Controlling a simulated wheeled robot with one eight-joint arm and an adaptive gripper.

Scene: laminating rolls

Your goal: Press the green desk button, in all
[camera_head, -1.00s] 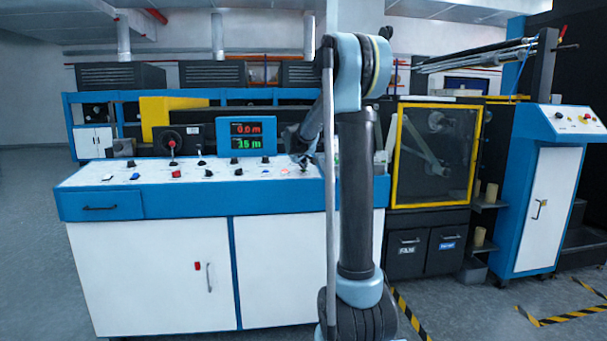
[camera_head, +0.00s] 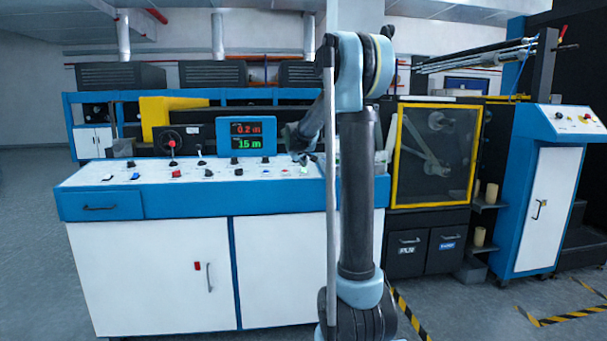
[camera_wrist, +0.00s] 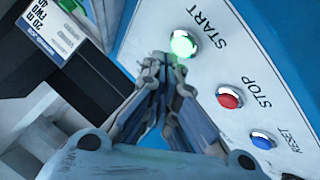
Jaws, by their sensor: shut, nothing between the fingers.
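The green button (camera_wrist: 183,43) marked START is lit on the white desk panel in the wrist view. It shows as a small green glow (camera_head: 304,170) in the head view. My gripper (camera_wrist: 165,66) is shut and empty, its fingertips just short of the green button in the picture. I cannot tell whether they touch it. In the head view my gripper (camera_head: 303,158) hangs low over the panel's right part. A red STOP button (camera_wrist: 229,97) and a blue RESET button (camera_wrist: 262,140) stand in line with the green one.
A display (camera_head: 247,136) with red and green figures stands behind the panel; the red line reads about 0.2 m. Several knobs and a red-topped lever (camera_head: 172,147) are to the left. A labelled box (camera_wrist: 58,27) is near the fingers.

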